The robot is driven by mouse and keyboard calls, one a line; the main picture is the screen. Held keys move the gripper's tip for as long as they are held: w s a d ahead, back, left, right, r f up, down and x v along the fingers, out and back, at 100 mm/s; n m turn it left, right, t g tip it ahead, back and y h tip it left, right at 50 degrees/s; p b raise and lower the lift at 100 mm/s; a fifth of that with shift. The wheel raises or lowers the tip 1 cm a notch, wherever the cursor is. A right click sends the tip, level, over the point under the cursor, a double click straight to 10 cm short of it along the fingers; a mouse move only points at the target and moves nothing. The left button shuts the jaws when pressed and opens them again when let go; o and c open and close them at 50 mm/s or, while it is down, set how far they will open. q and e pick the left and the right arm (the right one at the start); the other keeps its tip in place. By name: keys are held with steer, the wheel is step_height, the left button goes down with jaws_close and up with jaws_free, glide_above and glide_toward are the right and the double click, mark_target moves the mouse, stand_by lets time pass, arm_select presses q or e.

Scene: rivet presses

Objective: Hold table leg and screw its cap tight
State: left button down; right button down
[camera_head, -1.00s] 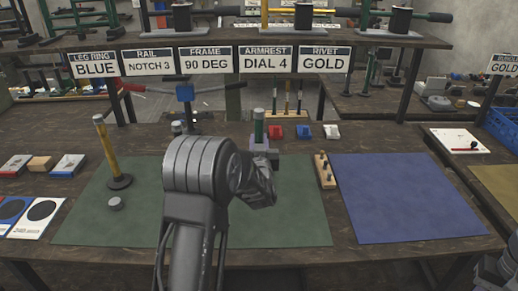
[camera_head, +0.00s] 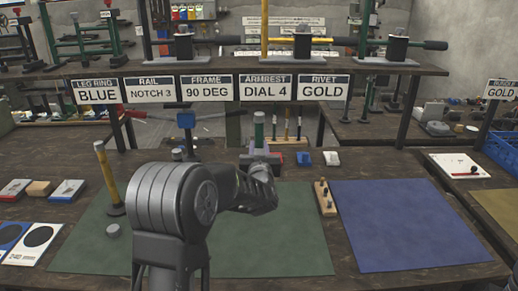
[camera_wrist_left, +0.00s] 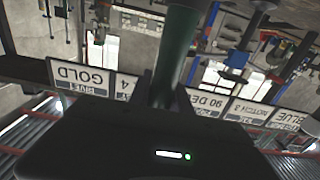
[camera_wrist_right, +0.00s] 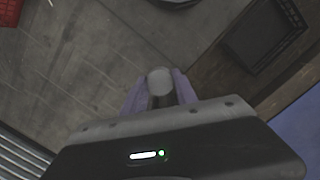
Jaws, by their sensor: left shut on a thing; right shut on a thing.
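My left arm reaches over the green mat in the head view. My left gripper (camera_head: 259,161), partly hidden by my arm, is shut on an upright green table leg (camera_head: 259,133) with a grey top end. The left wrist view also shows the green leg (camera_wrist_left: 179,40) between the dark fingers. My right gripper (camera_wrist_right: 160,88) shows only in the right wrist view. It is shut on a small grey round-ended piece (camera_wrist_right: 160,80); I cannot tell if this is the leg's cap. A loose grey cap (camera_head: 112,230) lies on the mat beside a standing yellow leg (camera_head: 106,175).
The green mat (camera_head: 285,235) and blue mat (camera_head: 405,225) have clear room. A wooden block with pegs (camera_head: 325,197) lies between them. Blue (camera_head: 303,158) and white (camera_head: 332,158) blocks lie behind. A shelf with signs (camera_head: 206,88) spans the back.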

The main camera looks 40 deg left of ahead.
arm_select(q)
steer(key=c, duration=1.7)
jaws_free()
jaws_close()
